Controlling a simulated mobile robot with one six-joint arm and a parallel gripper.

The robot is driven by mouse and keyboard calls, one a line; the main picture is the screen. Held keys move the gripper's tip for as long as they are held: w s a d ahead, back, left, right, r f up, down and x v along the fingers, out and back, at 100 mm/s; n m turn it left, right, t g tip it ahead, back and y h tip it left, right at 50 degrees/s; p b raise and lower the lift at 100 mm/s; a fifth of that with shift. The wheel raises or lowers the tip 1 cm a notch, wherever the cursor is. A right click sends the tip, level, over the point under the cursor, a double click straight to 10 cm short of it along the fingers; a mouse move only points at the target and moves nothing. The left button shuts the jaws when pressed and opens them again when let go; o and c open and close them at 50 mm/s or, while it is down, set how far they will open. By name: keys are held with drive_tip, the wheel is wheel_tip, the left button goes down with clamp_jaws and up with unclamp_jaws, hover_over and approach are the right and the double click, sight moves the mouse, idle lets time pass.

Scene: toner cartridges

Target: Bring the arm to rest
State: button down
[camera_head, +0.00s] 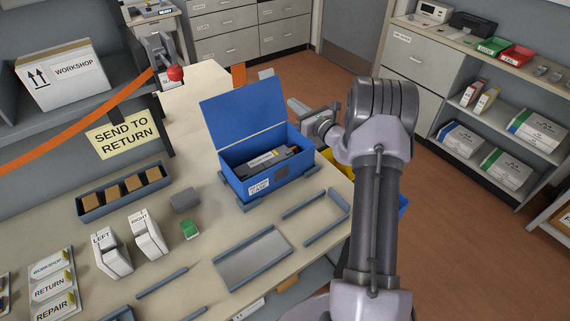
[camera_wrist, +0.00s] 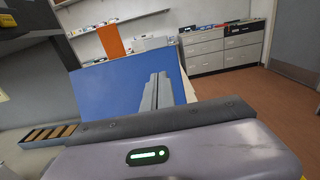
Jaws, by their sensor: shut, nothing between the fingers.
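My arm (camera_head: 372,220) rises on the right of the head view and bends at the elbow beside the table. My gripper (camera_head: 291,102) points left, just right of the blue box's raised lid. In the wrist view, my gripper (camera_wrist: 159,76) has its two grey fingers together with nothing between them, in front of the blue lid (camera_wrist: 112,95). The blue box (camera_head: 235,190) stands open on the table (camera_head: 207,245). A dark toner cartridge (camera_head: 283,155) with a pale label lies inside it. Part of the gripper is hidden behind the wrist.
A shelf unit (camera_head: 480,100) stands at the right. Open floor (camera_head: 450,215) lies right of my arm.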

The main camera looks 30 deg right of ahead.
drive_tip(key=shift+s, duration=0.5)
